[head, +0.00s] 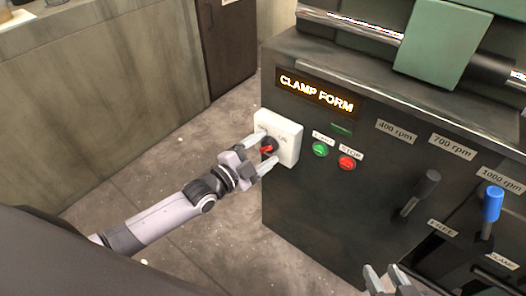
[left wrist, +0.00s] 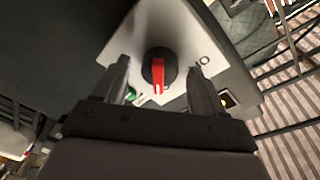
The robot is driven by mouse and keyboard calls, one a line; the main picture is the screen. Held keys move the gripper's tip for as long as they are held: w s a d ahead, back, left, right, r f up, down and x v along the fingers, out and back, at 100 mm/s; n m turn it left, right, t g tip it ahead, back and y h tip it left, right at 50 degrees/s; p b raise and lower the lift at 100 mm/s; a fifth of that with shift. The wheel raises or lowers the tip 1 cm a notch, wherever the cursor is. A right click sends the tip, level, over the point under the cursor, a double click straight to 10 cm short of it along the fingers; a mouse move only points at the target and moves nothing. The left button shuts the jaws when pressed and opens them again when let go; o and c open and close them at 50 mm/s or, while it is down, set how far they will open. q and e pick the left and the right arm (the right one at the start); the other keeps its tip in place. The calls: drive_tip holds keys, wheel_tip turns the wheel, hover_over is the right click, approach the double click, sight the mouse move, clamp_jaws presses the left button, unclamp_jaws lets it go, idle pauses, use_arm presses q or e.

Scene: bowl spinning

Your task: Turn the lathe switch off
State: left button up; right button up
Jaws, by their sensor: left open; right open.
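The lathe switch is a red-handled black rotary knob (head: 268,147) on a white box (head: 287,137) at the left edge of the lathe's front panel. In the left wrist view the red handle (left wrist: 158,76) lies lengthwise between my fingers, and an "O" mark shows to its right on the white plate (left wrist: 190,28). My left gripper (head: 262,152) is open, with one finger on each side of the knob. I cannot tell whether the fingers touch it. My right gripper (head: 385,278) is open and empty at the bottom of the head view, below the panel controls.
A green button (head: 320,149) and a red stop button (head: 347,163) sit right of the switch box. A lit sign (head: 316,93) reads "CLAMP FORM". A dark lever (head: 421,190) and a blue-topped lever (head: 491,203) stand further right. Open floor (head: 150,170) lies left of the lathe.

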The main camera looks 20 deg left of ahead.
use_arm(q)
drive_tip(key=shift+w+d, duration=0.1)
drive_tip(key=c, duration=1.1)
drive_tip(key=shift+o, duration=0.2)
